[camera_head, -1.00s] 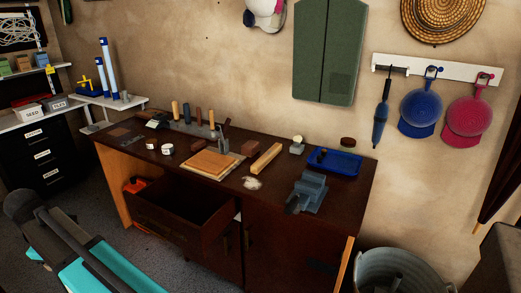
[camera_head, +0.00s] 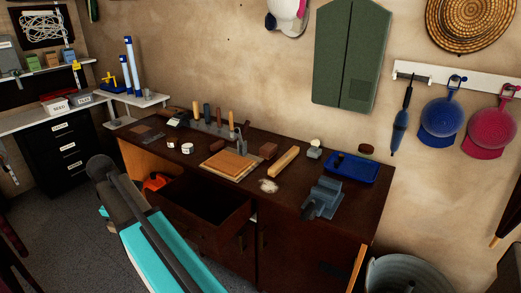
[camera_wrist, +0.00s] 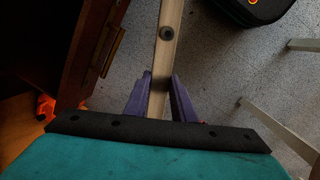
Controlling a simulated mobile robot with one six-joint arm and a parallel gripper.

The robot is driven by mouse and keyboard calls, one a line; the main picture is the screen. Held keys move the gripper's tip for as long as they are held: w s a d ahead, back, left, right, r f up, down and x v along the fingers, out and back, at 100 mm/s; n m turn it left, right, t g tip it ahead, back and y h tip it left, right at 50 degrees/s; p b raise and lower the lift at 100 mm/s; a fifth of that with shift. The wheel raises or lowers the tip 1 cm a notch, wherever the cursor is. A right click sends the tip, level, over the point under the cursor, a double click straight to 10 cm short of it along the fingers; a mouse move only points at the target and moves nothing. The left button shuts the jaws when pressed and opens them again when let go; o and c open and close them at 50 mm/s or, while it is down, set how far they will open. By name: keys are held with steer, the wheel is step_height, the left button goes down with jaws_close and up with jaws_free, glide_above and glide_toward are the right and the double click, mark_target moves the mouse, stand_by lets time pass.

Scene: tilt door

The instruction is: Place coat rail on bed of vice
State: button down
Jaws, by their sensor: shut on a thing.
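In the wrist view my gripper (camera_wrist: 160,84) has its two purple fingers shut on a pale, narrow bar that looks like the coat rail (camera_wrist: 163,55). The bar runs up out of the top of the view and has a round dark spot on its face. The gripper and held bar are hidden in the head view, where my teal arm is at the lower left. The blue-grey vice (camera_head: 324,198) stands at the right front of the dark workbench (camera_head: 287,213), well away from my arm. Its bed is hard to make out at this size.
Another pale rail with hooks (camera_head: 440,73) is on the wall, holding caps and an umbrella. A blue tray (camera_head: 352,168) lies behind the vice, and a wooden block (camera_head: 283,161) to its left. An open drawer (camera_head: 205,210) sticks out from the bench near my arm.

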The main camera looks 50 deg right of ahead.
steer(key=s+d+r+m+p, duration=0.1)
steer(key=s+d+r+p, duration=0.3)
steer(key=d, duration=0.7)
steer(key=s+d+r+m+y+p, duration=0.1)
steer(key=s+d+p, duration=0.3)
steer(key=d, duration=0.7)
steer(key=s+d+r+p, duration=0.3)
steer(key=s+d, duration=0.3)
steer(key=d, duration=0.6)
steer(key=s+d+r+m+p, duration=0.1)
steer(key=s+d+r+p, duration=0.2)
steer(key=s+d, duration=0.7)
steer(key=s+d+r+m+p, duration=0.1)
steer(key=s+d+r+p, duration=0.2)
steer(key=s, duration=1.4)
steer(key=d+p, duration=0.3)
steer(key=d, duration=0.4)
steer(key=shift+s+g+y, duration=0.3)
steer(key=shift+y, duration=0.1)
steer(key=shift+f+b, duration=1.35)
steer(key=shift+f, duration=2.7)
